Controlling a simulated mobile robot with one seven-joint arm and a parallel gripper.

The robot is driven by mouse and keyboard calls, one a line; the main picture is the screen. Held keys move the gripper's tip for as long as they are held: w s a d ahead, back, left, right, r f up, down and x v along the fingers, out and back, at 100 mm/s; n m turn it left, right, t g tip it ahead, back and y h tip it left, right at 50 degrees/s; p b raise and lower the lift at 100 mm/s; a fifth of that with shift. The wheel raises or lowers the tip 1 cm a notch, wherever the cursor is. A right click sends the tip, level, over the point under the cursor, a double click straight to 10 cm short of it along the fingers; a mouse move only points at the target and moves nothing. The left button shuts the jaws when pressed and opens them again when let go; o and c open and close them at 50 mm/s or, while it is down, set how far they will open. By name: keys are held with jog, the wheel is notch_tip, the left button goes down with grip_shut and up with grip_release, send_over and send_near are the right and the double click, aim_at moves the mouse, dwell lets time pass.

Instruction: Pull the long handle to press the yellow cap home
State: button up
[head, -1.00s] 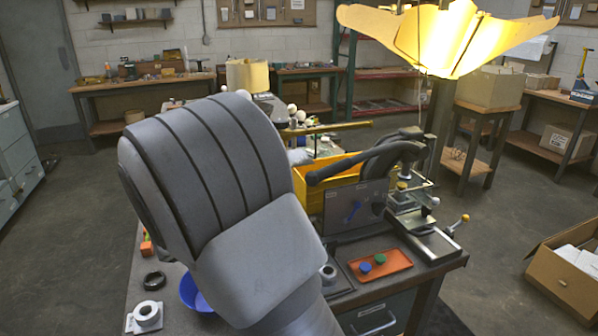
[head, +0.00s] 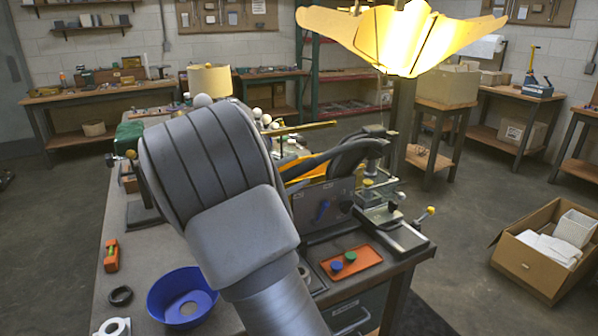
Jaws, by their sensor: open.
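A small press (head: 374,188) stands at the right end of the workbench. A small yellow piece (head: 368,182) shows on it, seemingly the yellow cap; how deep it sits is too small to tell. A long dark bar (head: 318,163) slants left from the press top, likely the long handle; my arm hides its near end. A short lever with a yellow knob (head: 431,210) sticks out at the press's right. My large grey arm fills the centre foreground. My gripper is not visible, and I see no contact with the handle.
An orange tray (head: 372,268) holds a blue and a green piece. A blue bowl (head: 180,299), a black ring (head: 120,296) and an orange level (head: 111,255) lie at front left. A glowing lampshade (head: 400,38) hangs above. A cardboard box (head: 530,275) stands on the right floor.

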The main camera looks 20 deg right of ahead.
jog(key=shift+x, duration=0.8)
grip_shut()
dwell(0.9)
